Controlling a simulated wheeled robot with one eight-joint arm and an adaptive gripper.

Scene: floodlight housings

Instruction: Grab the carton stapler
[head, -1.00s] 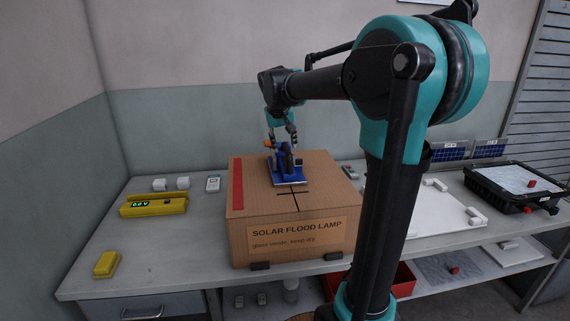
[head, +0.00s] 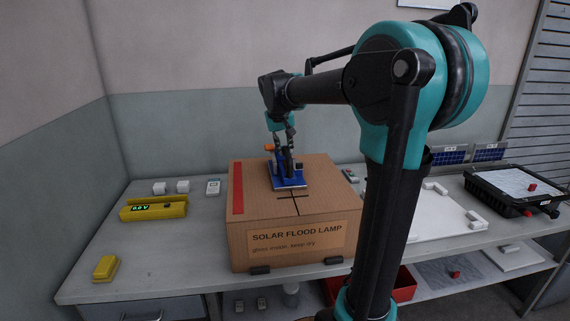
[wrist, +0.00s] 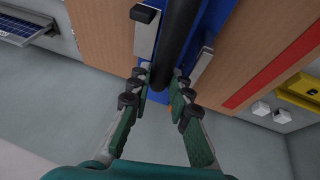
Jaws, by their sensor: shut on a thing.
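The carton stapler (head: 290,182) is a blue tool with a flat blue base and a dark upright handle. It stands on top of the closed cardboard box (head: 298,240) labelled SOLAR FLOOD LAMP. My gripper (head: 283,152) reaches down from above and is shut on the stapler's handle. In the wrist view, the fingers (wrist: 162,84) lie on both sides of the stapler's black bar (wrist: 178,40), with its blue body behind. The stapler's base looks to rest on the box top. The exact finger contact is partly hidden in the head view.
A red strip (head: 238,188) runs along the box's left top. A yellow meter (head: 153,208) and a yellow block (head: 105,268) lie on the bench to the left. An open black case (head: 515,190) and a white board (head: 440,215) are to the right.

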